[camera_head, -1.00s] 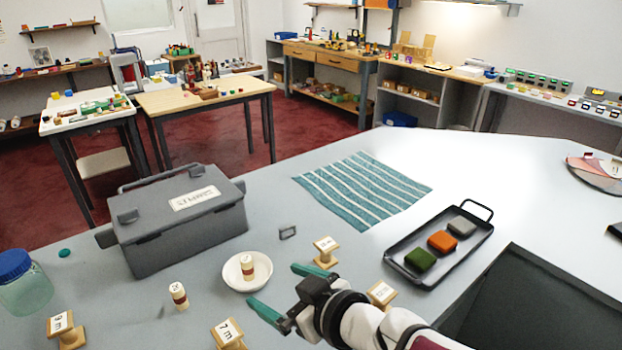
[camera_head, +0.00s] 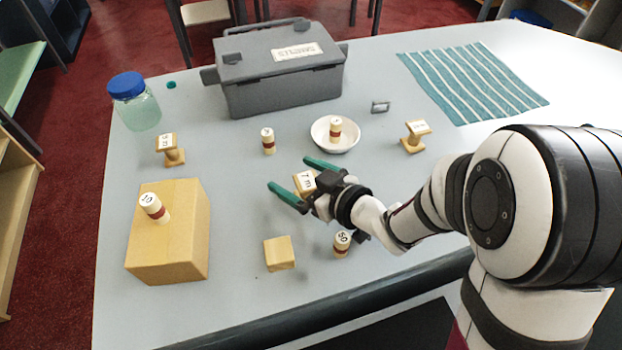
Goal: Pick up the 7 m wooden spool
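The 7 m wooden spool (camera_head: 304,181) stands on the grey counter in the middle of the head view, its white label facing up. My gripper (camera_head: 288,173) has its two teal fingers spread apart, pointing left. The spool shows in the gap between the fingers, close to the palm, partly hidden by the gripper. I cannot tell whether the fingers are level with it or above it. Nothing is visibly gripped.
Around it are a white bowl (camera_head: 335,146) holding a small spool, a red-banded spool (camera_head: 268,146), a wooden block (camera_head: 279,254), a 50 spool (camera_head: 342,243) and a cardboard box (camera_head: 168,245). A grey toolbox (camera_head: 283,90) and jar (camera_head: 136,105) stand behind.

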